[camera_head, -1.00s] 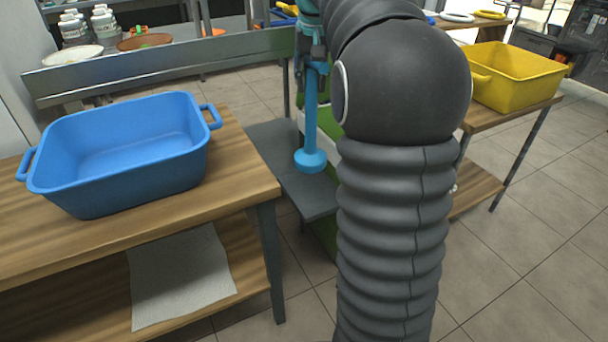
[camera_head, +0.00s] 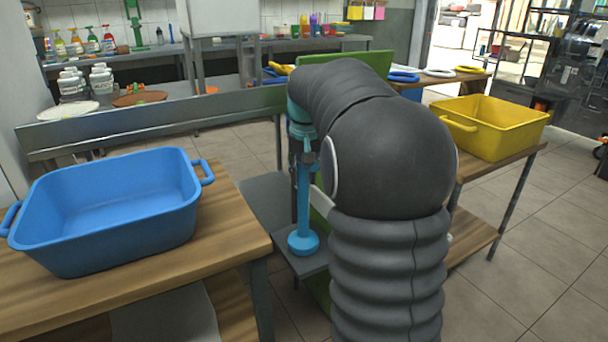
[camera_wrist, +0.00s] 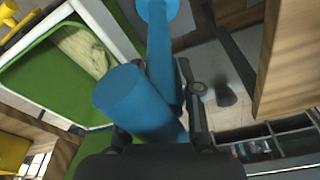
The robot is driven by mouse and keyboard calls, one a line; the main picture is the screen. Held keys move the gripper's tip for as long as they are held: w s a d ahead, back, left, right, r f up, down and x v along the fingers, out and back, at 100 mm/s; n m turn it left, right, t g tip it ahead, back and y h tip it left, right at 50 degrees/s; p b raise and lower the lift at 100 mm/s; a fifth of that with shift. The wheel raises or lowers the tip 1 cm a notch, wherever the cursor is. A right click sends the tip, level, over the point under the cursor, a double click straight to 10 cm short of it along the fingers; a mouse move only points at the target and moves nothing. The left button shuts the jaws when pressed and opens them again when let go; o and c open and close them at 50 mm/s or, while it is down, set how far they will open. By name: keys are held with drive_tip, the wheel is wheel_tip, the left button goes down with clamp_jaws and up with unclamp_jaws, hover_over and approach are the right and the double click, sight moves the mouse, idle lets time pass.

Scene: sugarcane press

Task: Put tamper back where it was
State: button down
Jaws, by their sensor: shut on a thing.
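The blue tamper (camera_head: 304,212) hangs upright from my gripper (camera_head: 303,152) in the head view, with its round foot at the bottom. The foot appears over a grey metal shelf (camera_head: 268,200); I cannot tell whether it touches. In the wrist view the tamper (camera_wrist: 135,100) shows a thick blue handle close by and a thinner shaft running to the far round foot. The fingers of my gripper (camera_wrist: 160,125) are on both sides of the tamper and shut on it. My dark arm hides part of the green press (camera_head: 320,200) behind it.
A blue bin (camera_head: 110,205) stands on the wooden table (camera_head: 235,215) at left. A yellow bin (camera_head: 495,125) stands on another table at right. A metal rail (camera_head: 150,120) runs behind. The wrist view shows a green tray (camera_wrist: 50,85) and a wooden edge (camera_wrist: 285,60).

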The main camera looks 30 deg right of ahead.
drive_tip(key=shift+f, duration=0.1)
drive_tip(key=c, duration=0.8)
unclamp_jaws()
drive_tip(key=r, duration=0.4)
drive_tip(key=s+r+p, duration=0.1)
drive_tip(key=r, duration=0.7)
drive_tip(key=shift+s+a+p, duration=0.2)
drive_tip(key=shift+s+p, duration=0.1)
drive_tip(key=shift+s, duration=0.05)
drive_tip(key=shift+s+a+r, duration=0.1)
drive_tip(key=shift+s+a, duration=0.1)
drive_tip(key=s+a+f+n+t, duration=0.1)
drive_tip(key=s+a+f, duration=0.4)
drive_tip(key=s, duration=0.3)
drive_tip(key=s+a+f+n+t, duration=0.1)
drive_tip(key=s+a+f, duration=0.3)
drive_tip(key=s, duration=0.5)
drive_tip(key=s+a+f+n+t, duration=0.2)
drive_tip(key=s+a+f, duration=0.3)
drive_tip(key=s, duration=0.4)
drive_tip(key=shift+a+f, duration=0.35)
drive_tip(key=shift+a, duration=0.45)
